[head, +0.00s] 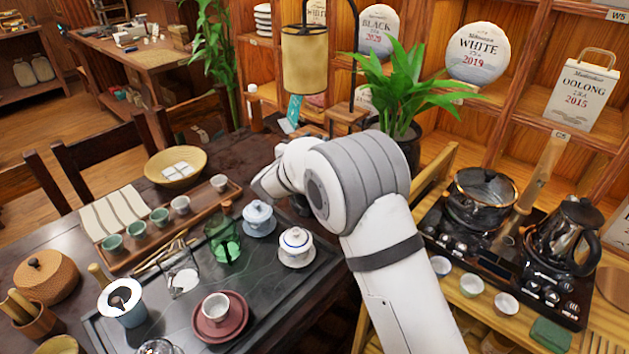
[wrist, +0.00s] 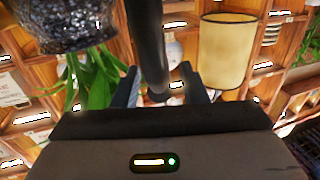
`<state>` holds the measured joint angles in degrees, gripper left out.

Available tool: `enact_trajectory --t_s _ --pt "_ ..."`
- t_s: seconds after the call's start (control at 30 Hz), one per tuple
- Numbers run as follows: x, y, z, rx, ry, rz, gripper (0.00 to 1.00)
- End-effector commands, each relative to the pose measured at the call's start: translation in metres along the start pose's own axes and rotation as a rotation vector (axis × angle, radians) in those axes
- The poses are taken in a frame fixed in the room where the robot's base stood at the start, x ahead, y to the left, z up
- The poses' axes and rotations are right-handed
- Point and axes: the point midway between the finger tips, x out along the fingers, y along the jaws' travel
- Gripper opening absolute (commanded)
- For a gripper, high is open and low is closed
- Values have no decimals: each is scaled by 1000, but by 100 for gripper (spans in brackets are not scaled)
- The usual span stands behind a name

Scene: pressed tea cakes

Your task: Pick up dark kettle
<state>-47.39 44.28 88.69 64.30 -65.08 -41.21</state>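The dark kettle (head: 562,232) stands upright on the black stove unit (head: 520,262) at the right of the head view. Its black handle is on its right side. I do not make it out in the wrist view.
A dark glass pot (head: 482,196) stands left of the kettle, with a wooden handle between them. Small cups (head: 471,285) line the stove's front. A potted plant (head: 405,95) and a hanging lamp (head: 304,58) stand behind my arm. The tea tray (head: 165,325) holds cups.

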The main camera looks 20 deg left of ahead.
Motion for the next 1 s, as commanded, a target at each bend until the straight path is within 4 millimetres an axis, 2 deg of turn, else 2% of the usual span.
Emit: enact_trajectory --t_s 0.1,0.33,0.8,1.0 --pt "9 0 1 -1 -1 0 39" --pt "10 0 1 -1 -1 0 38" --pt "10 1 0 -1 -1 0 0" --pt "10 1 0 -1 -1 0 0"
